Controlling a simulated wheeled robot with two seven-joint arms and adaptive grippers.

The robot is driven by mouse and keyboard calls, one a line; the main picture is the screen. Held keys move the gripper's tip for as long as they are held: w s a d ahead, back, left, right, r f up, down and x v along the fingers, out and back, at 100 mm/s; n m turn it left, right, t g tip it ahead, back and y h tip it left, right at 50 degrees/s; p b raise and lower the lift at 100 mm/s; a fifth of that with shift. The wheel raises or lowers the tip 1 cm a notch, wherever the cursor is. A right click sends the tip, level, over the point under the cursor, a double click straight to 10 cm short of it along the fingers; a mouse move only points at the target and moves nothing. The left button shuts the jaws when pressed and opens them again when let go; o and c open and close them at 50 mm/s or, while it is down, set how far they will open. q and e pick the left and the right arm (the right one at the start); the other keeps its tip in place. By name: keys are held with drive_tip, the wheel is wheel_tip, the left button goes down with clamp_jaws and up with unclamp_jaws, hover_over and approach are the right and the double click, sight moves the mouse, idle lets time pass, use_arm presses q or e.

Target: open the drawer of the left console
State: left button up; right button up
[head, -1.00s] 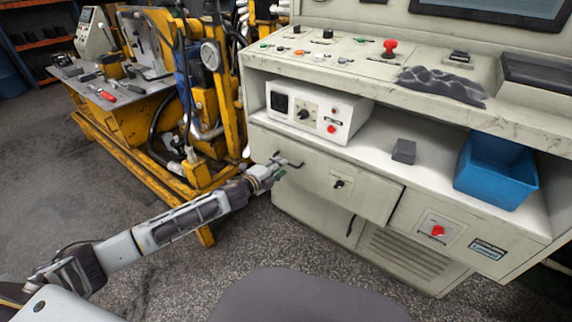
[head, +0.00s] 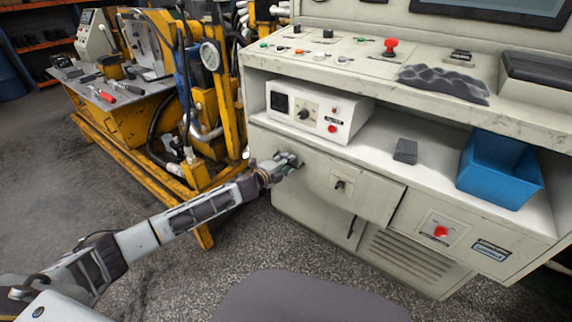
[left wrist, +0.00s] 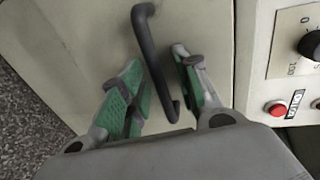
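The drawer front (head: 320,178) is a pale grey panel with a keyed switch, below the open shelf of the console (head: 440,125). Its black bar handle (left wrist: 152,55) shows in the left wrist view, running between my two green-padded fingers. My left gripper (head: 290,160) is at the left end of the drawer front and hides most of the handle in the head view. In the left wrist view my left gripper (left wrist: 160,78) is open, with a finger on each side of the bar. Whether a finger touches the bar I cannot tell. My right gripper is not in view.
A white control box (head: 318,112), a dark grey block (head: 405,150) and a blue bin (head: 498,172) stand on the shelf above the drawer. A yellow machine frame (head: 130,125) stands to the left.

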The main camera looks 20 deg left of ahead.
use_arm(q)
clamp_jaws()
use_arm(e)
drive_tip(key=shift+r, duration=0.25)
